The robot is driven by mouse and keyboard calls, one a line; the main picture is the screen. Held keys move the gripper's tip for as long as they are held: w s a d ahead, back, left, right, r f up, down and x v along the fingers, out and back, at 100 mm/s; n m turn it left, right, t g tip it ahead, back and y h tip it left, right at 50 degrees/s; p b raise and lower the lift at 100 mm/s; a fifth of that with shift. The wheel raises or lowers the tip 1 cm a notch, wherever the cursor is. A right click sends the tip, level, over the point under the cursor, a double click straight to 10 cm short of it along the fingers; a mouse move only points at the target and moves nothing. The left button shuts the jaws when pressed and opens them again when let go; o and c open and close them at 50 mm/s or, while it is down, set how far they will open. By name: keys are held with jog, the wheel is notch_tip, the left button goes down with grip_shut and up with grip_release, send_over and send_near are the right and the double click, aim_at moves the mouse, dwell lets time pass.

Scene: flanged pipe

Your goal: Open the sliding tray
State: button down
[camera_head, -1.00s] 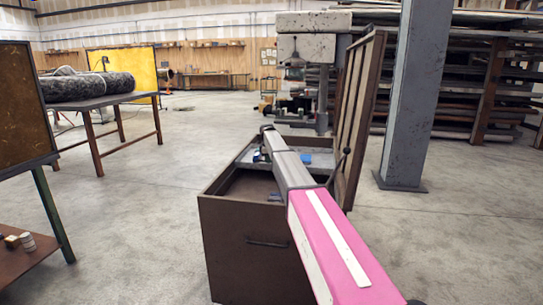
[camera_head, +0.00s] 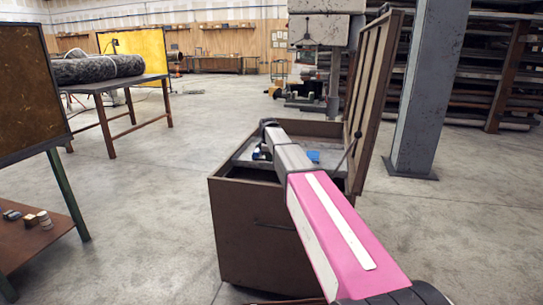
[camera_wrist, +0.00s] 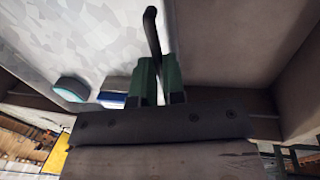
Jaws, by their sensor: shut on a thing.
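A brown chest (camera_head: 255,240) with its lid (camera_head: 376,85) raised holds a grey sliding tray (camera_head: 328,168). The tray lies across the upper part of the chest, with brown interior (camera_head: 308,129) open beyond it and a narrow gap at the near side. In the wrist view, my gripper (camera_wrist: 158,75) has its two green fingers closed around a dark bent handle (camera_wrist: 152,30) over the speckled tray floor (camera_wrist: 95,38). In the head view, my arm hides the middle of the tray and the handle.
A blue item (camera_head: 313,156) lies in the tray. A grey pillar (camera_head: 428,90) stands right of the chest, a drill press (camera_head: 322,40) behind. A table (camera_head: 110,88) and shelf stand left, with open floor between.

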jog(key=shift+s, duration=0.2)
jog(key=shift+a, duration=0.1)
jog(key=c, duration=1.2)
grip_release()
notch_tip(320, 180, up, 11)
jog(key=s, duration=0.2)
jog(key=shift+a+f, duration=0.15)
jog(key=shift+a, duration=0.15)
